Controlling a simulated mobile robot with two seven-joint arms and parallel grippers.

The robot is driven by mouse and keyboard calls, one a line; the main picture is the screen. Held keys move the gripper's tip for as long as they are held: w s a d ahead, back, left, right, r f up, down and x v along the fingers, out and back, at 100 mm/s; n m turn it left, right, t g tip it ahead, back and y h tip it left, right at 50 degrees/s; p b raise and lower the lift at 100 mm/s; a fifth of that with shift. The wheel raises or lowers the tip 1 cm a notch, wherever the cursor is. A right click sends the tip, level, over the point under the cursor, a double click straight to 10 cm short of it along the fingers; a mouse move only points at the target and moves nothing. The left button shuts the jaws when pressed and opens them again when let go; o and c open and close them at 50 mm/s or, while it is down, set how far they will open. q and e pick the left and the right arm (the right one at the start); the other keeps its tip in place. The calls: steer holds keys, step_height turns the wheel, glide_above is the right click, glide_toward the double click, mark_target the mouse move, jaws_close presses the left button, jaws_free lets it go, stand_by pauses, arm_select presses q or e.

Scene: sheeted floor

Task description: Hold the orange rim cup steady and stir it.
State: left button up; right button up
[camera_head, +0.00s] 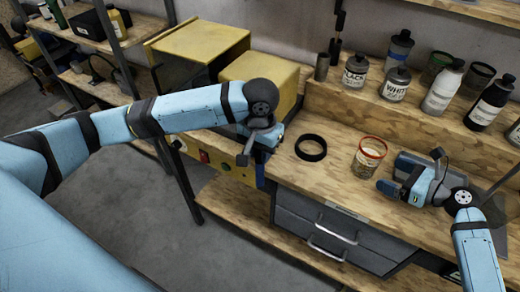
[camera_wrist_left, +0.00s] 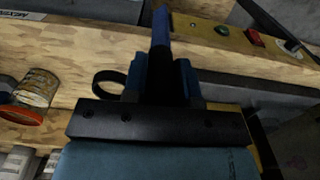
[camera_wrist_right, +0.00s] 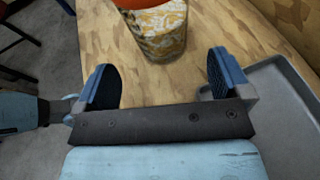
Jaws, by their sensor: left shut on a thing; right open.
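The orange rim cup (camera_head: 368,156) stands upright on the wooden bench, its lower wall streaked yellow and white. It shows at the top of the right wrist view (camera_wrist_right: 165,35) and the left edge of the left wrist view (camera_wrist_left: 36,88). My right gripper (camera_head: 392,176) is open beside the cup; in its wrist view the cup is just beyond and between the spread fingers, with none touching. My left gripper (camera_head: 264,138) is shut on a slim blue-ended tool (camera_wrist_left: 160,42), left of the cup at the bench's front edge. The tool's gripped part is hidden.
A black ring (camera_head: 311,159) lies on the bench between my left gripper and the cup. A grey tray (camera_wrist_right: 268,95) lies beside my right gripper. Paint bottles (camera_head: 441,90) line the raised shelf behind. Yellow boxes (camera_head: 200,42) stand at the back left.

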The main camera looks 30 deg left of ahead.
mark_target(376, 168)
arm_select(q)
step_height(376, 168, down, 3)
steer(key=shift+f+b, duration=0.1)
steer(key=shift+b, duration=1)
arm_select(e)
steer(key=x, duration=0.3)
steer(key=shift+f, duration=0.35)
arm_select(q)
steer(key=shift+w+r+p, duration=0.1)
steer(key=shift+r+p, duration=0.25)
steer(key=shift+p, duration=0.1)
arm_select(e)
steer(key=shift+w+a, duration=0.2)
steer(key=shift+a, duration=0.3)
steer(key=shift+w+a, duration=0.2)
steer(key=shift+a, duration=0.35)
arm_select(q)
steer(key=shift+r, duration=0.1)
arm_select(e)
steer(key=shift+x, duration=1.1)
